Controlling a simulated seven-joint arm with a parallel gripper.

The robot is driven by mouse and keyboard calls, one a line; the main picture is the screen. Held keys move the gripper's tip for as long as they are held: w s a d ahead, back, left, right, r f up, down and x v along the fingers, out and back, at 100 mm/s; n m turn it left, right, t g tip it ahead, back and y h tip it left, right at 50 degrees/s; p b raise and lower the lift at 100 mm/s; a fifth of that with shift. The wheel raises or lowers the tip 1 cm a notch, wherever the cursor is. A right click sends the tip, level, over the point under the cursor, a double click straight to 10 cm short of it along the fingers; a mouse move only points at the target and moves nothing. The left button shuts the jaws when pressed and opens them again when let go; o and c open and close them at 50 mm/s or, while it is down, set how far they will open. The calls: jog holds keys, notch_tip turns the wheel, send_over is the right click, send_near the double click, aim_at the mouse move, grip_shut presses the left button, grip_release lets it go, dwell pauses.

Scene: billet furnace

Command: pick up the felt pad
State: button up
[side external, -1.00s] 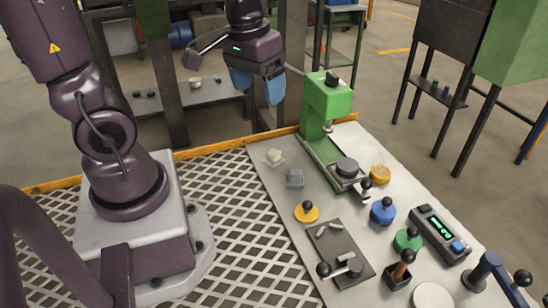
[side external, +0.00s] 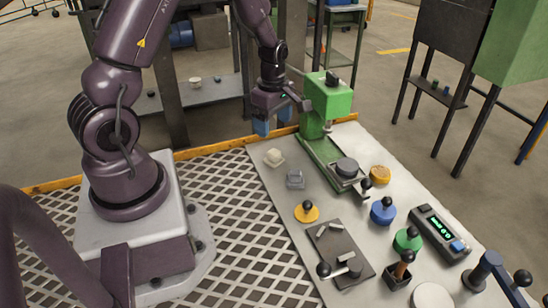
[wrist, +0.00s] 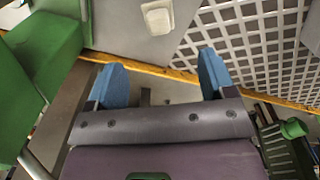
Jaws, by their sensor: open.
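A small cream pad (side external: 274,157), which looks like the felt pad, lies on the grey worktop (side external: 268,192) near its back left corner. In the wrist view the pad (wrist: 157,17) shows at the top, partly cut off by the frame edge. My gripper (side external: 272,125) points down with its blue fingers apart and empty. It is above and behind the pad, near the orange back edge. In the wrist view the spread fingertips (wrist: 160,68) are short of the pad, with the edge strip between them.
A green press (side external: 328,105) stands close to the right of my gripper. A grey block (side external: 295,179) lies just in front of the pad, and a yellow knobbed disc (side external: 307,212) is further forward. An orange rail (side external: 228,145) runs along the back; open mesh lies to the left.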

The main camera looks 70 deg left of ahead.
aim_at(274, 151)
notch_tip(274, 151, down, 10)
jog(key=shift+w+f, duration=0.1)
jog(key=shift+f, duration=0.15)
jog(key=c, duration=1)
